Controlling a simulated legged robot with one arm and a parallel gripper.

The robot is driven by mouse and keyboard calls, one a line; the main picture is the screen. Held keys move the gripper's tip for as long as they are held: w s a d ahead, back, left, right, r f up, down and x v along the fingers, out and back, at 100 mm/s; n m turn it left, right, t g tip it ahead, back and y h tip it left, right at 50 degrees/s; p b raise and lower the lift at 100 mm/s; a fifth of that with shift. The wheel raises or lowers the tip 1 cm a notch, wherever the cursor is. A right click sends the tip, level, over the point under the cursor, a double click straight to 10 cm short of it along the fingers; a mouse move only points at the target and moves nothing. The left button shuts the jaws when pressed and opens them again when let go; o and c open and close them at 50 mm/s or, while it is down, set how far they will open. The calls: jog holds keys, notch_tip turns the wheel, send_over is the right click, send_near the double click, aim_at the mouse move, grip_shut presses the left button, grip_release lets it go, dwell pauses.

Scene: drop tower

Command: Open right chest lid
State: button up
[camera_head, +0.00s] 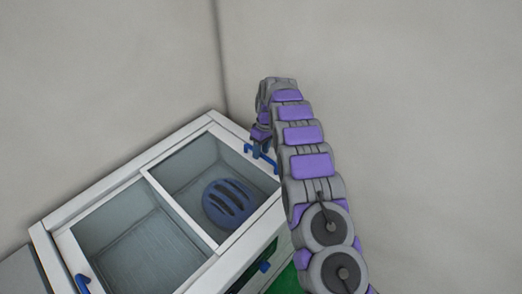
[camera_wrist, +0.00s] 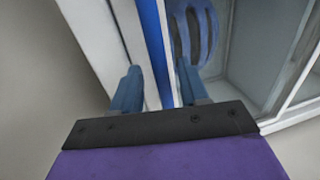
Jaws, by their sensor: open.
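The white chest has two clear-topped compartments. Its right lid (camera_head: 231,131) lies closed over a compartment holding a blue slotted helmet (camera_head: 230,203), which also shows in the wrist view (camera_wrist: 190,30). A blue bar handle (camera_wrist: 152,40) sits along the right lid's edge. My gripper (camera_wrist: 160,84) is open, with one blue finger on each side of this handle. I cannot tell whether either finger touches it. In the head view, my gripper (camera_head: 260,150) is at the lid's right edge, where the blue fingers and handle blend together, partly hidden by my arm.
The left compartment's lid (camera_head: 106,187) is closed, with a blue handle (camera_head: 82,284) at its near left corner. Another blue handle (camera_head: 264,267) is on the chest's front, near a green surface (camera_head: 284,280). Plain walls stand close behind the chest.

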jog(key=shift+c, duration=0.4)
grip_shut()
